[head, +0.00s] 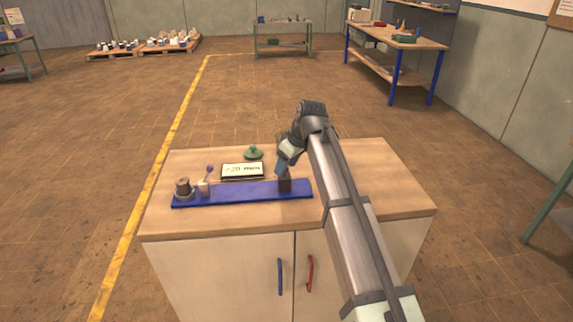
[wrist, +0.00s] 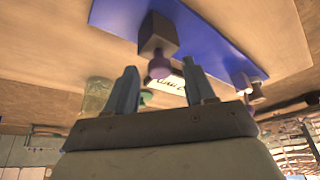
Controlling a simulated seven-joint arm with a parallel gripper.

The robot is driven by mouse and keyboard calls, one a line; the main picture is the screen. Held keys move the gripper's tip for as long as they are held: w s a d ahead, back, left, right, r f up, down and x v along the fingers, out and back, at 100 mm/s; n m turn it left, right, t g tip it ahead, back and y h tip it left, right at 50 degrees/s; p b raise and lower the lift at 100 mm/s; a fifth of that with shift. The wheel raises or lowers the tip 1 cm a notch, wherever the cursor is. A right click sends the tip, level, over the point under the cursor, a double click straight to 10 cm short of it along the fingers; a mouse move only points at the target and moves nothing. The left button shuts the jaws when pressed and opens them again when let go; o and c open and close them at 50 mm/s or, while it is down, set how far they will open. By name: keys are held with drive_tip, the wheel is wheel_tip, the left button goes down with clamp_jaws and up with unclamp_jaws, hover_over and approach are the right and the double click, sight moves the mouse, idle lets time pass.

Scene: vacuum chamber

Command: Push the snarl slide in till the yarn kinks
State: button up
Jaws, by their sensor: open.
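A long blue base (head: 245,194) lies on the cabinet top and also crosses the wrist view (wrist: 215,45). At its right end stands a dark brown block (head: 285,185). In the wrist view this block (wrist: 158,36) has a round purple knob (wrist: 159,67) facing my gripper; this may be the snarl slide. At the base's left end are a brown spool-like piece (head: 183,187) and a cream block (head: 204,188) with a purple ball. My gripper (wrist: 161,76) is open, its blue fingers on either side of the knob, contact unclear. In the head view my gripper (head: 283,171) is at the brown block. No yarn can be made out.
A white display panel (head: 242,171) with a dark frame stands behind the base. A green knobbed object (head: 253,153) is behind it. The wooden top (head: 375,190) is bare to the right of my arm. Other benches stand far off.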

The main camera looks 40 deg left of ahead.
drive_tip(key=shift+f, duration=0.1)
clamp_jaws()
idle(0.6)
drive_tip(key=shift+s+a, duration=0.1)
